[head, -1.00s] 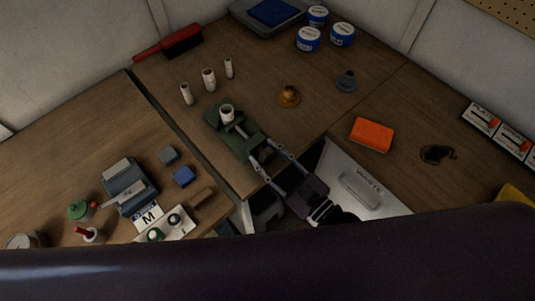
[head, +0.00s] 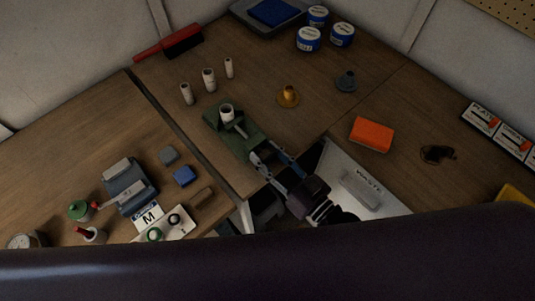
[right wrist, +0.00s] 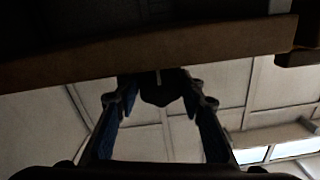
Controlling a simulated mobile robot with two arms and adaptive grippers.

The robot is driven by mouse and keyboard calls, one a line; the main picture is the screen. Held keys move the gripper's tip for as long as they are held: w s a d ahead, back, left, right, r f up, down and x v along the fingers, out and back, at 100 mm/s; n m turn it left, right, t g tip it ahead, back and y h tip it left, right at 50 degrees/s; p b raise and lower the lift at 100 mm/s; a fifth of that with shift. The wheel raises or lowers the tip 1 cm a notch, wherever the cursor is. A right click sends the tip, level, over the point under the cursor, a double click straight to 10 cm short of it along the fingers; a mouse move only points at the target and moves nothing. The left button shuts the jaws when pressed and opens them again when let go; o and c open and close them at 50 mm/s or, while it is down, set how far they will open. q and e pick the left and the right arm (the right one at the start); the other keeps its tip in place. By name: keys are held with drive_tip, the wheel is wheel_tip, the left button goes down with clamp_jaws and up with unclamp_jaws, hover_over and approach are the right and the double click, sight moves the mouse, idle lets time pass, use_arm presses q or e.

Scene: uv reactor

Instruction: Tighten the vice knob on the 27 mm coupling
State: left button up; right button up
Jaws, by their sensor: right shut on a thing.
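The green vice (head: 232,135) stands at the corner edge of the bench, with a white coupling (head: 227,112) upright in it. My right gripper (head: 264,153) reaches the near end of the vice from the bench edge. In the right wrist view my right gripper (right wrist: 160,95) has its two fingers on either side of the dark vice knob (right wrist: 161,90), shut on it. The knob itself is hidden by the fingers in the head view. My left gripper is not in view.
Several white couplings (head: 209,79) stand behind the vice. A brass part (head: 288,96), a grey part (head: 346,81) and an orange block (head: 371,134) are to the right. The bench edge (right wrist: 180,48) passes close above the fingers in the right wrist view. A gap divides the benches.

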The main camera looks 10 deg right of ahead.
drive_tip(key=shift+m, duration=0.6)
drive_tip(key=o, duration=1.2)
drive_tip(key=v, duration=1.2)
